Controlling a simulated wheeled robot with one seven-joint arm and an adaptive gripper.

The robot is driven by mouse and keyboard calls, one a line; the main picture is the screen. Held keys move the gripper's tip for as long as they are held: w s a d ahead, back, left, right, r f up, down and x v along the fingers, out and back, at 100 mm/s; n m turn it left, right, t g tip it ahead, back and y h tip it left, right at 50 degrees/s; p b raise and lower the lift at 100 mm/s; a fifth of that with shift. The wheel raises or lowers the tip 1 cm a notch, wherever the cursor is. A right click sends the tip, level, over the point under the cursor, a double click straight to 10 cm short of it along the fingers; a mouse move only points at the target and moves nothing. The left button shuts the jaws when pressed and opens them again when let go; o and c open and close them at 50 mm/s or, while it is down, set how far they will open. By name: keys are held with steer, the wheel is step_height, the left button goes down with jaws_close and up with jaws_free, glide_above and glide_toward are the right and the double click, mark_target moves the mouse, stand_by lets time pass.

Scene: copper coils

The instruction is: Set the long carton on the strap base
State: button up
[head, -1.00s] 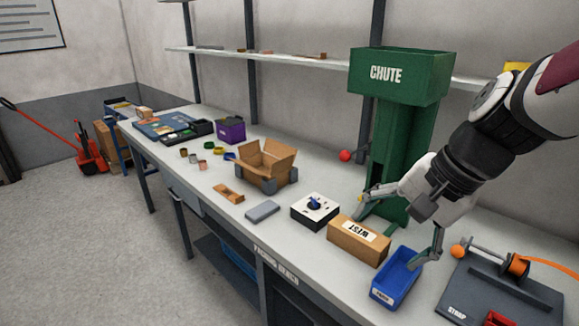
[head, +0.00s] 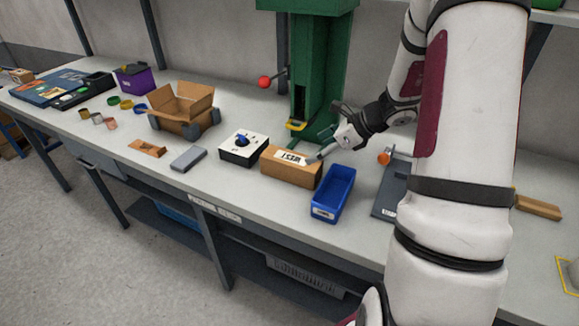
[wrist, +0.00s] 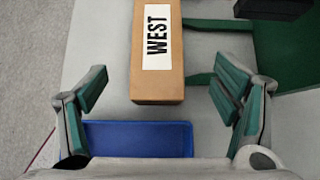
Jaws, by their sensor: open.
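The long carton (head: 291,168) is brown with a white WEST label and lies on the bench. In the wrist view the carton (wrist: 157,87) runs lengthwise, with its near end between my fingertips sideways and not touching them. My gripper (head: 326,133) is open and empty, just above and beside the carton's right end; its two fingers (wrist: 160,92) stand wide apart in the wrist view. The strap base (head: 387,191) is a dark grey plate right of the blue bin, mostly hidden behind my arm. An orange knob (head: 384,158) shows at its back.
A blue bin (head: 318,206) stands close to the carton's right end and below my gripper in the wrist view (wrist: 138,140). My arm covers the right side.

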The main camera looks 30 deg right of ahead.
mark_target(292, 158)
steer(key=x, duration=0.5)
steer(key=shift+w+a+f, duration=0.15)
steer(key=shift+f, duration=0.1)
steer(key=shift+x, duration=2.6)
steer(key=shift+a+r, duration=0.15)
steer(key=shift+a, duration=0.05)
steer(key=c, duration=1.7)
steer(key=shift+r, duration=0.8)
step_height(292, 158, up, 2)
steer(key=shift+r, duration=0.2)
steer(key=s+a+b, duration=0.1)
steer(key=s+a, duration=0.2)
steer(key=a, duration=0.2)
steer(key=s+a+b, duration=0.1)
steer(key=s+a, duration=0.2)
steer(key=a, duration=0.2)
steer(key=s+a+b, duration=0.1)
steer(key=s+a, duration=0.3)
steer(key=a, duration=0.1)
steer(key=shift+f, duration=0.2)
